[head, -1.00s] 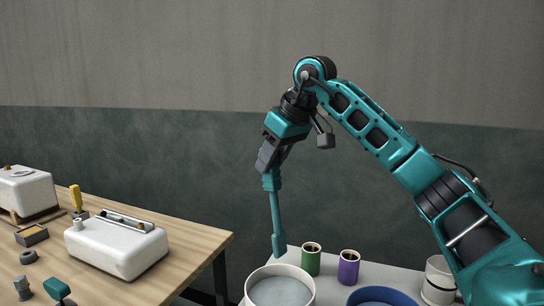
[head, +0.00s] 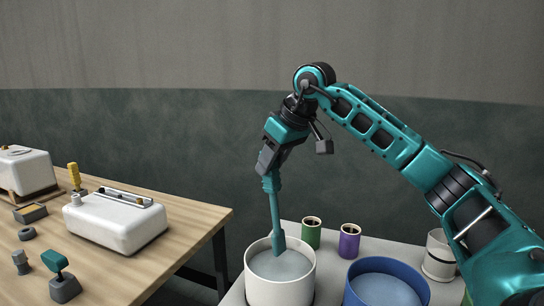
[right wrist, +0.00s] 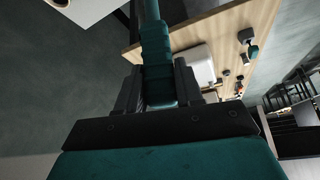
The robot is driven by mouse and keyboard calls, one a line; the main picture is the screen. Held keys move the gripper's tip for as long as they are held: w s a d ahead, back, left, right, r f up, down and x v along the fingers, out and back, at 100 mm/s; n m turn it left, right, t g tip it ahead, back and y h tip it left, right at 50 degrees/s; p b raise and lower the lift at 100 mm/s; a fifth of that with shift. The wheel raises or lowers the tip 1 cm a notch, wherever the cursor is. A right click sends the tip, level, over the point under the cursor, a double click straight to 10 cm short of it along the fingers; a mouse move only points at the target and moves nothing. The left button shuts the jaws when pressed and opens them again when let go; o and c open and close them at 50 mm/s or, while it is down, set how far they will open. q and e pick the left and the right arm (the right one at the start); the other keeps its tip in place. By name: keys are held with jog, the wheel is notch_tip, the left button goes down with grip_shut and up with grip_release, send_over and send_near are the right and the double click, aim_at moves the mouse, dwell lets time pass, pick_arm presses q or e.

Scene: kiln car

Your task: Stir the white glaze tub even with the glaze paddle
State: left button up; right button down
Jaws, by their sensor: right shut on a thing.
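The glaze paddle (head: 275,212) is teal with a long shaft and hangs almost upright from my right gripper (head: 269,172). The gripper is shut on the paddle's handle, which also shows between the fingers in the right wrist view (right wrist: 158,75). The white glaze tub (head: 281,292) stands below, holding pale grey-blue glaze (head: 281,264). The paddle's lower end is inside the tub's rim, toward the back. It meets or hangs just over the glaze; I cannot tell how deep it is. My left gripper is not in view.
A blue tub (head: 386,286) stands right of the white tub. A green cup (head: 311,236), a purple cup (head: 349,243) and a white pot (head: 438,258) stand behind. A wooden table (head: 190,222) at left holds a white case (head: 115,222) and small tools. A gap separates the two tables.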

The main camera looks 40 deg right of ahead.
aim_at(276, 196)
jog(key=shift+f+b, duration=0.85)
jog(key=shift+f, duration=0.7)
jog(key=shift+f+b, duration=0.4)
jog(key=shift+f, duration=0.3)
jog(key=shift+f+b, duration=0.4)
jog(key=shift+f, duration=0.2)
jog(key=shift+f+b, duration=0.85)
jog(key=shift+f, duration=0.5)
jog(key=shift+f+b, duration=0.45)
jog(key=shift+f, duration=0.35)
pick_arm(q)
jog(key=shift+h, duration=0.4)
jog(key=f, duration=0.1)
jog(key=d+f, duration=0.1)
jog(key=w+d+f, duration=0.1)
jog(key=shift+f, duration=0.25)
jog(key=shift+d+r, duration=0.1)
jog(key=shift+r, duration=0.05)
